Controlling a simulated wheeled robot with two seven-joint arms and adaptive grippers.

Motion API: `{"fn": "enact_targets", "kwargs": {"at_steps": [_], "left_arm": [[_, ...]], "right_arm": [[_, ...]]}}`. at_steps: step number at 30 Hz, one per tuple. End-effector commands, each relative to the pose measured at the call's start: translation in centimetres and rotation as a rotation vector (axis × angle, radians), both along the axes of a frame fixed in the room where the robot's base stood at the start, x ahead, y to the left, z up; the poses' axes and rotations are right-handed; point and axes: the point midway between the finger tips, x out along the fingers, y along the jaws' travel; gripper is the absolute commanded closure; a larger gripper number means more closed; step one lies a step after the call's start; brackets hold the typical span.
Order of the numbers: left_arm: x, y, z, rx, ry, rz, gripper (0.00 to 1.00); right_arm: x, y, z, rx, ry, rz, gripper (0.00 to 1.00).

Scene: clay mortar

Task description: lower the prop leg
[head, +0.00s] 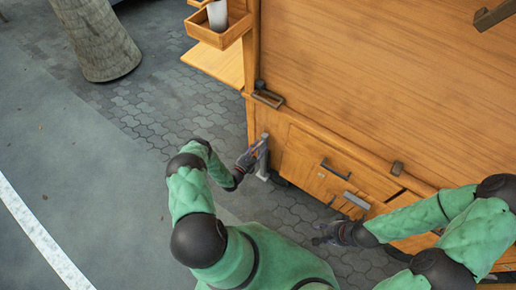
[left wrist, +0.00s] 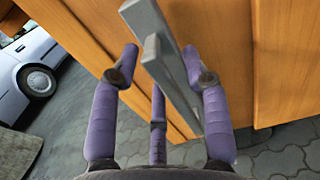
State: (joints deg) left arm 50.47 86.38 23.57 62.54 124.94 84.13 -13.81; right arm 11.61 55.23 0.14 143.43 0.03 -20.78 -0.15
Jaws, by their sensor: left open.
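The prop leg (head: 263,160) is a grey metal bar on the lower left corner of the wooden cart's front. In the left wrist view the grey bar (left wrist: 172,62) runs diagonally between my fingers, with a shorter grey piece beside it. My left gripper (head: 255,157) is at the leg in the head view. Its purple fingers (left wrist: 163,70) are open, on both sides of the bar; contact is unclear. My right gripper (head: 330,234) is low in front of the cart, below a grey drawer handle (head: 357,200); its finger opening is too small to tell.
The wooden cart (head: 370,80) fills the right side, with a drawer (head: 318,172) and a side tray (head: 218,38). A tree trunk (head: 100,45) stands upper left. A parked car (left wrist: 35,65) shows in the left wrist view.

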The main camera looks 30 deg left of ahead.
Motion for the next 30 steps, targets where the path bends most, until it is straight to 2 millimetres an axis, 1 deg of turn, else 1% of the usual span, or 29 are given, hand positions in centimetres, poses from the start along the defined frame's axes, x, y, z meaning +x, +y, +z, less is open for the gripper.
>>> {"fn": "enact_targets", "kwargs": {"at_steps": [1, 2, 3, 6, 13, 17, 20, 30], "left_arm": [[0.0, 0.0, 0.0, 0.0, 0.0, 0.0, 0.54], [0.0, 0.0, 0.0, 0.0, 0.0, 0.0, 0.62], [0.0, 0.0, 0.0, 0.0, 0.0, 0.0, 0.73], [0.0, 0.0, 0.0, 0.001, 0.0, 0.0, 1.0], [0.0, 0.0, -0.1, 0.001, 0.0, -0.001, 1.0], [0.0, 0.0, -0.7, 0.001, -0.001, -0.001, 1.0], [0.0, 0.0, -1.6, 0.001, -0.001, -0.001, 1.0], [0.0, 0.0, -5.6, 0.001, -0.001, -0.001, 1.0]], "right_arm": [[0.0, 0.0, 0.0, 0.0, 0.0, 0.0, 0.6], [0.0, 0.0, 0.0, 0.0, 0.0, 0.0, 0.6], [0.0, 0.0, 0.0, 0.0, 0.0, 0.0, 0.6], [0.0, 0.0, 0.0, 0.0, 0.0, 0.0, 0.6], [0.0, 0.0, -0.1, 0.0, 0.0, 0.0, 0.6], [0.0, 0.0, -0.7, 0.0, 0.0, 0.0, 0.6], [0.0, 0.0, -1.6, 0.0, 0.0, 0.0, 0.6], [0.0, 0.0, -5.6, 0.0, 0.0, 0.0, 0.6]]}}
